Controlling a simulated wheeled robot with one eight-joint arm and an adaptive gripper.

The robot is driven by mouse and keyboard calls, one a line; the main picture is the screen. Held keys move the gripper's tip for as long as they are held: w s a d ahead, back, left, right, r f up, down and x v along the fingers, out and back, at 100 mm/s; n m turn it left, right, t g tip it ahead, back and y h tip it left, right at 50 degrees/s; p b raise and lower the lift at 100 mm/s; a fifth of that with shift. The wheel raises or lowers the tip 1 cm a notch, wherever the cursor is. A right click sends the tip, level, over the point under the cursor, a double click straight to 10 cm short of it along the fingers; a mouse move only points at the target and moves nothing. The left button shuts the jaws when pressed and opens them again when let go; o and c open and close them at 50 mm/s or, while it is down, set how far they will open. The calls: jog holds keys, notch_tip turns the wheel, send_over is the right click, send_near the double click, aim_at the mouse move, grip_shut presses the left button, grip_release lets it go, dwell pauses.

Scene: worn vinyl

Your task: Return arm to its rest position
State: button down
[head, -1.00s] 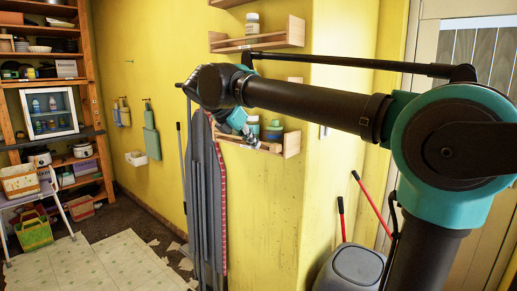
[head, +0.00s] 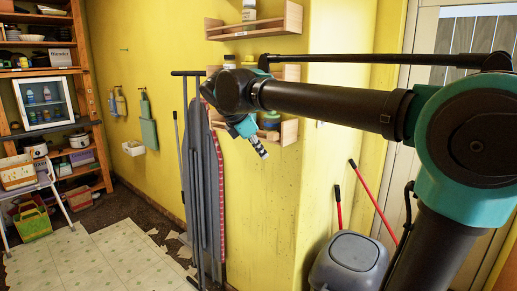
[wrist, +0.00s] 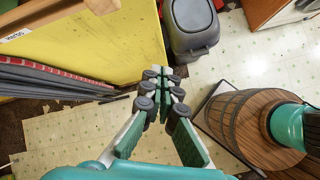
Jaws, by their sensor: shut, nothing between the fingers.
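My gripper (head: 259,149) hangs at the end of my black and teal arm, pointing down and to the right in front of the yellow wall. In the wrist view my gripper (wrist: 163,78) points at the floor with its fingertips together. It is shut and holds nothing. The arm is raised and stretched out across the right half of the head view.
Wooden wall racks (head: 257,28) with jars sit behind the arm. An ironing board (head: 203,185) leans on the wall at left of the gripper. A grey bin (head: 349,262) stands below right; it also shows in the wrist view (wrist: 191,28). Tiled floor (head: 95,255) lies clear at left.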

jog(key=s+d+f+m+g+y, duration=0.1)
jog(key=s+d+f+m, duration=0.2)
jog(key=d+f+m, duration=0.45)
jog(key=s+d+f+m+y, duration=0.1)
jog(key=s+d+f+m, duration=0.25)
jog(key=f, duration=0.75)
jog(key=s+d+f+m+g+y, duration=0.1)
jog(key=s+d+f+m+y, duration=0.15)
jog(key=d+f+m, duration=0.55)
jog(key=s+f+m+t, duration=0.1)
jog(key=s+f+m, duration=0.2)
jog(key=s+f, duration=0.5)
jog(key=shift+d+f+m, duration=0.35)
jog(key=shift+f+m, duration=0.05)
jog(key=shift+f, duration=0.4)
jog(key=shift+y, duration=0.25)
